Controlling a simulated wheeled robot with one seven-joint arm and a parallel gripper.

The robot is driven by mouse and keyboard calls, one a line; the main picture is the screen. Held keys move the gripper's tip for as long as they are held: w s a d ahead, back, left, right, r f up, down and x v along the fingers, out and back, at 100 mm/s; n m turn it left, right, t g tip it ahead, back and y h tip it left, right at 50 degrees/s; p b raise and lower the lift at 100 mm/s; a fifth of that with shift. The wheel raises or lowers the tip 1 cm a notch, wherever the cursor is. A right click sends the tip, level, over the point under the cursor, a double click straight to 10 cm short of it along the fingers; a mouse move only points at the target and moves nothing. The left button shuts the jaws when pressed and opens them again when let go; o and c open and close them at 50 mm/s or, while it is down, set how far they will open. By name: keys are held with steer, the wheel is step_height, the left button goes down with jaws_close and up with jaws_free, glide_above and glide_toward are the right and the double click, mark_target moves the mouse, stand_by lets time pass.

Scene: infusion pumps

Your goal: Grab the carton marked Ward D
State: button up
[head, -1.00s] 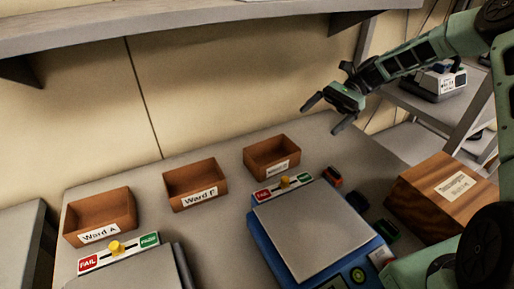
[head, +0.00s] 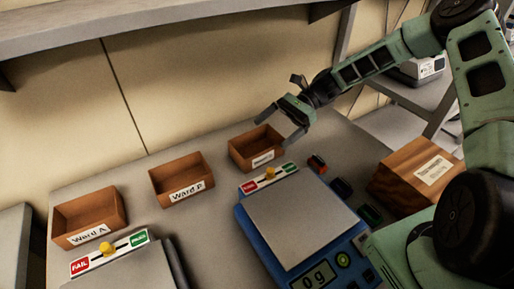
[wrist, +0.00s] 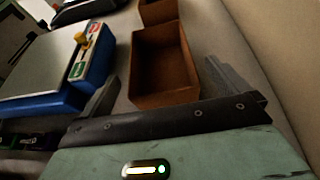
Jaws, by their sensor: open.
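Three open brown cartons stand in a row along the wall. The left carton (head: 90,212) reads Ward A. The middle carton (head: 180,178) has a Ward label whose last letter I cannot read surely. The right carton (head: 256,148) has a label too small to read. My gripper (head: 277,130) is open and empty, its fingers at the right carton, seemingly above its rim. In the wrist view the nearest carton (wrist: 164,65) lies empty ahead between the spread fingers, and another carton (wrist: 158,12) shows beyond it.
A blue scale (head: 300,225) reading 0 g stands in front of the right carton, with a FAIL/green sign and yellow knob (head: 270,173) at its back. Small dark items and a wooden box (head: 415,175) are to its right. Another scale stands at front left. A shelf hangs above.

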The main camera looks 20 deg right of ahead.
mark_target(261, 140)
steer(key=p+x, duration=0.1)
steer(key=x, duration=0.4)
steer(key=shift+a, duration=0.1)
steer(key=c, duration=0.9)
steer(key=shift+c, duration=0.2)
